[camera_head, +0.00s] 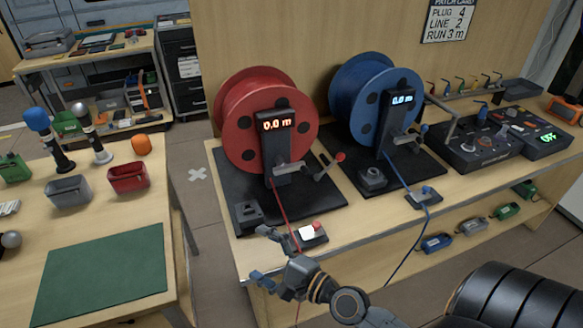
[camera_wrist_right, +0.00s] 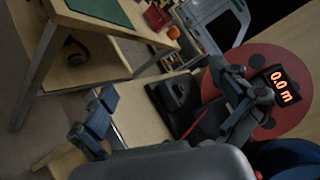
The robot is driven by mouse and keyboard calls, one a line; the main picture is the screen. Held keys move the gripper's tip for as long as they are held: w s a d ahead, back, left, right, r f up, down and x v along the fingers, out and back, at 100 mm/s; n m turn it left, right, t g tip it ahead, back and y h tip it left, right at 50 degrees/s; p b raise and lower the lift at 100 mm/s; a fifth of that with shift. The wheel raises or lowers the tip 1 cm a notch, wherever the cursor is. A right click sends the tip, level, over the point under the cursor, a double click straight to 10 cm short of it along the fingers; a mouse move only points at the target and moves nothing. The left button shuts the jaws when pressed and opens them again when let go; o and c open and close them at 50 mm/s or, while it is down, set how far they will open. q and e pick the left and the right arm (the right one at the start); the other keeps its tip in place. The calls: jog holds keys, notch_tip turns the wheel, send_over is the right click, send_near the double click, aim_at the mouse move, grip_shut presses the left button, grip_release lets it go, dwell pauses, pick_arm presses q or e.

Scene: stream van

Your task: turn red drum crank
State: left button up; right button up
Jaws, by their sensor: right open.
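The red drum (camera_head: 236,135) stands upright on a black base on the bench, its display (camera_head: 276,125) reading 0.0 m. Its crank (camera_head: 325,168) sticks out at the lower right and ends in a red knob (camera_head: 340,157). My right gripper (camera_head: 262,254) is open and empty in front of the bench edge, below and left of the crank, apart from it. In the right wrist view my open fingers (camera_wrist_right: 165,85) show, with the red drum (camera_wrist_right: 290,60) behind the right finger; the crank cannot be made out there. My left gripper is not in view.
A blue drum (camera_head: 347,95) with its own crank stands right of the red one. A table with a green mat (camera_head: 100,275) stands left.

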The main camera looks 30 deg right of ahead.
jog(key=w+d+r+m+t+h, duration=0.2)
jog(key=d+r+m+t+h, duration=0.15)
jog(key=d+m, duration=0.4)
jog(key=m+g+h, duration=0.2)
jog(key=m+h, duration=0.5)
jog(key=m, duration=0.6)
send_near(291, 169)
jog(key=shift+n, duration=0.25)
jog(key=p+x, duration=0.2)
jog(key=x, duration=0.7)
jog(key=shift+w, duration=0.25)
jog(key=c, duration=0.9)
